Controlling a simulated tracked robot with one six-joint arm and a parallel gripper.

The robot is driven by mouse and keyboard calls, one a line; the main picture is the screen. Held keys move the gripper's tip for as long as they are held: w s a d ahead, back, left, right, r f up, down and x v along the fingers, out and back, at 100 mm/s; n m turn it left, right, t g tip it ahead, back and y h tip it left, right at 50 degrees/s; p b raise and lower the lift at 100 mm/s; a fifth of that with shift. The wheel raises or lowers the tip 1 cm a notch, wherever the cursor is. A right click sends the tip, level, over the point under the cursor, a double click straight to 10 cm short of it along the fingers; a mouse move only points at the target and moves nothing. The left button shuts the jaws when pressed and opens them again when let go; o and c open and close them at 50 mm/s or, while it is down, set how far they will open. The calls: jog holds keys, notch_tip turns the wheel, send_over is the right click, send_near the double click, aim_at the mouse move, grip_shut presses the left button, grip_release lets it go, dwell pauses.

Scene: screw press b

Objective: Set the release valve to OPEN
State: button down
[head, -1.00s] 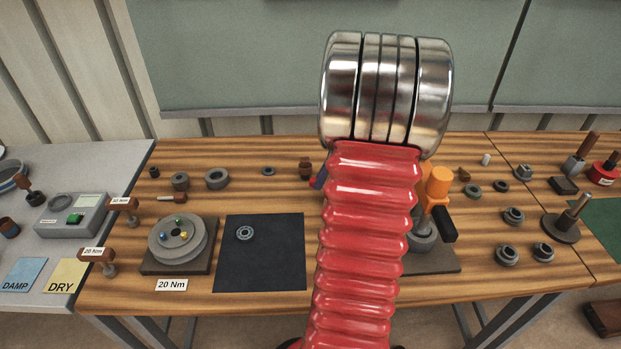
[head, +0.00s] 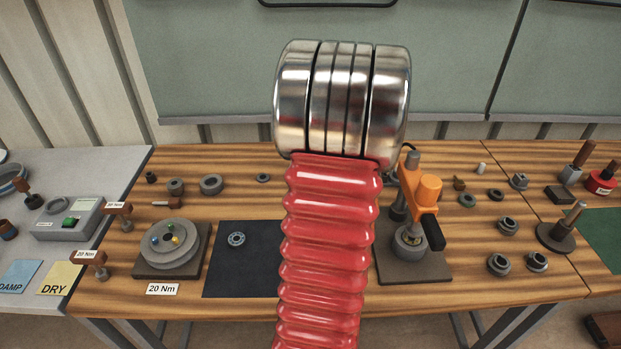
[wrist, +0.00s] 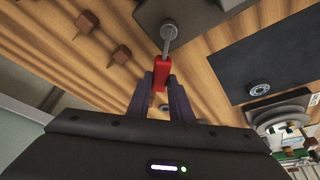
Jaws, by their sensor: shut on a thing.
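In the wrist view my gripper (wrist: 161,80) is shut on a red lever handle (wrist: 162,68). The handle sits at the end of a grey metal rod (wrist: 169,36), which runs up to a dark plate (wrist: 190,12). I take this lever to be the release valve's; no OPEN marking is readable, so its setting cannot be told. In the head view the press (head: 410,240), with an orange head (head: 430,188) and a black grip, stands on a dark base right of my arm. My arm hides the gripper and lever there.
A black mat (head: 225,275) with a bearing (head: 236,239) lies left of my arm. A round grey fixture (head: 168,246) stands further left. Several loose rings and parts lie on the wooden bench, some close to the press. A green board (head: 220,60) stands behind.

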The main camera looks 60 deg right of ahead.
jog(key=shift+d+r+m+h, duration=0.1)
jog(key=shift+d+m+h, duration=0.45)
jog(key=shift+m, duration=0.65)
jog(key=shift+s+d+m+g+h, duration=0.35)
jog(key=shift+s+d+m, duration=0.1)
jog(key=shift+m, duration=0.65)
jog(key=shift+s+d+m+g+h, duration=0.25)
jog(key=shift+s+d+m, duration=0.2)
jog(key=shift+m, duration=0.65)
jog(key=shift+s+d+m+g+h, duration=0.25)
jog(key=shift+s+d+m+g, duration=0.2)
jog(key=shift+m, duration=0.65)
jog(key=shift+d, duration=0.1)
jog(key=c, duration=1.6)
grip_release()
jog(key=shift+s, duration=0.1)
